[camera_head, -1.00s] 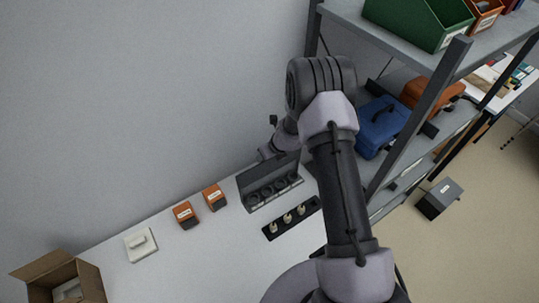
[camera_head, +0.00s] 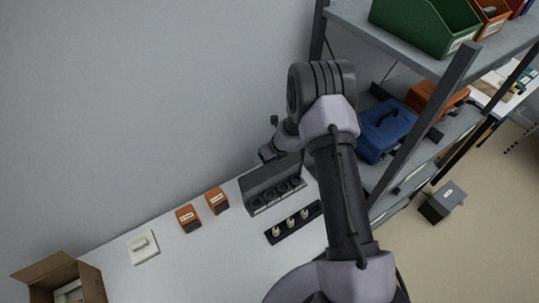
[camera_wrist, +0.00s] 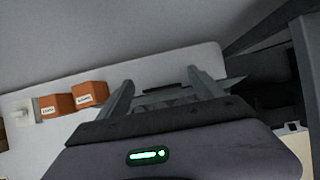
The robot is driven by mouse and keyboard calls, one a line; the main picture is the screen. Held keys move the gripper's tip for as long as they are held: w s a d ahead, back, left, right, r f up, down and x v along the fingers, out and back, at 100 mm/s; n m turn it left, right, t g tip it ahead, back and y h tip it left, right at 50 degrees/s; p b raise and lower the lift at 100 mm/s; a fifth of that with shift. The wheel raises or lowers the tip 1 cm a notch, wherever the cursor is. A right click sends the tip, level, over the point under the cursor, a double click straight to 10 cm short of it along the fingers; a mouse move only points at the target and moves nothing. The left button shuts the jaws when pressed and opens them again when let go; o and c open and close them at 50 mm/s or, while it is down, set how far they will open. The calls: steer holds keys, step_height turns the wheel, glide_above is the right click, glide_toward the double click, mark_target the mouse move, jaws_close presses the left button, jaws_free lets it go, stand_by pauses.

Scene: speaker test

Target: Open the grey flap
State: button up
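A grey unit (camera_head: 254,201) stands on the white bench against the wall, with several dark round sockets along its front. A grey flap-like panel (camera_head: 262,180) rises behind the sockets; its exact angle is hard to tell. My gripper is above the unit in the head view, its fingertips mostly hidden by my arm. In the wrist view my gripper (camera_wrist: 165,90) is open, with its two fingers wide apart and nothing held. Part of the grey unit (camera_wrist: 165,101) shows between the fingers, and I cannot tell whether they touch it.
A black strip with several pale pegs (camera_head: 271,236) lies in front of the unit. Two orange boxes (camera_head: 188,218), a white switch plate (camera_head: 144,247) and a cardboard box (camera_head: 92,284) are to the left. A shelf rack post (camera_head: 425,125) stands close on the right.

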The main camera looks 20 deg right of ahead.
steer(key=shift+s, duration=0.2)
steer(key=p+v, duration=0.3)
steer(key=v, duration=1.4)
steer(key=shift+r, duration=0.25)
